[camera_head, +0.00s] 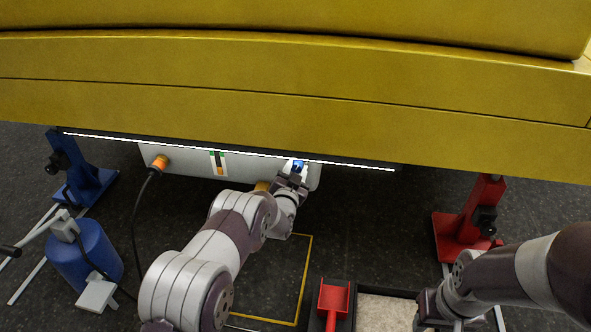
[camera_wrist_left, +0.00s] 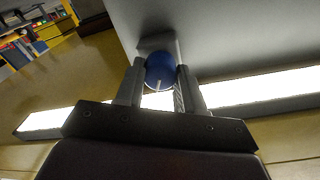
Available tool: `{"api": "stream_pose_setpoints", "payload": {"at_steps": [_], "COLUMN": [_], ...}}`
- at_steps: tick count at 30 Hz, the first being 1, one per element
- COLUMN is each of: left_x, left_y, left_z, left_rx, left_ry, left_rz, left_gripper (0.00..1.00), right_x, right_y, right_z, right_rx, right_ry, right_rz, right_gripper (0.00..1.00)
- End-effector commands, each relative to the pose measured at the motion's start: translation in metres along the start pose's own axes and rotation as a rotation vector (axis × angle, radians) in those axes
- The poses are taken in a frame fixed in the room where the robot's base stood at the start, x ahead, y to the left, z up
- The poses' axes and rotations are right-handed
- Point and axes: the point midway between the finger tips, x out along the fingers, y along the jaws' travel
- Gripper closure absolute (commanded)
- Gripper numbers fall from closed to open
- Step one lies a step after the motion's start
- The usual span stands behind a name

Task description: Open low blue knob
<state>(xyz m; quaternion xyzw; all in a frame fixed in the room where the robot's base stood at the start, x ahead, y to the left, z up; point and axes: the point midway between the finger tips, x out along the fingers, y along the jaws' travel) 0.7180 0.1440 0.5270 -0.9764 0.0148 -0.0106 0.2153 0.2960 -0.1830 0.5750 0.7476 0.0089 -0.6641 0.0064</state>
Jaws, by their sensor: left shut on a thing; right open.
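The blue knob (camera_head: 298,164) is on the pale grey panel (camera_head: 190,165) under the yellow boom, near the panel's right end. In the left wrist view the knob (camera_wrist_left: 160,71) is round and dark blue with a pale line on it. My left gripper (camera_head: 295,172) is shut on the knob, with one finger on each side of it in the left wrist view (camera_wrist_left: 160,88). My right gripper (camera_head: 430,312) is low at the right, away from the panel, and its fingertips are hard to make out.
The yellow boom (camera_head: 290,100) spans the top, with a lit strip (camera_head: 230,150) below it. A blue stand (camera_head: 85,175) and blue cylinder (camera_head: 85,255) are at left. A red stand (camera_head: 470,225) is at right. A red tool (camera_head: 333,300) lies near the front.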

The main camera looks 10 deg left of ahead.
Motion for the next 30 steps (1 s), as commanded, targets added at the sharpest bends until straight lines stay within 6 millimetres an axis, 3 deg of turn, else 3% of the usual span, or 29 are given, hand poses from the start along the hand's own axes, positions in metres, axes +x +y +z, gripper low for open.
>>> {"api": "stream_pose_setpoints", "payload": {"at_steps": [20, 21, 23, 30], "left_x": [-0.0007, -0.0007, -0.0006, -0.0003], "left_y": [0.0010, 0.0010, 0.0010, 0.0004], "left_z": [0.0018, 0.0018, 0.0017, 0.0006], "left_rx": [0.058, 0.057, 0.057, 0.057], "left_ry": [-0.006, -0.006, -0.006, -0.003], "left_rz": [0.004, 0.004, 0.004, 0.003], "left_gripper": [0.93, 0.53, 0.37, 0.37], "right_x": [-0.0005, -0.0005, -0.0005, -0.0007], "right_y": [0.0000, 0.0000, 0.0000, 0.0000], "right_z": [-0.0001, -0.0001, -0.0001, -0.0001], "right_rx": [0.000, 0.000, 0.000, 0.000], "right_ry": [0.000, 0.000, 0.000, 0.000], "right_rz": [0.000, 0.000, 0.000, 0.000], "right_gripper": [0.57, 0.57, 0.57, 0.57]}}
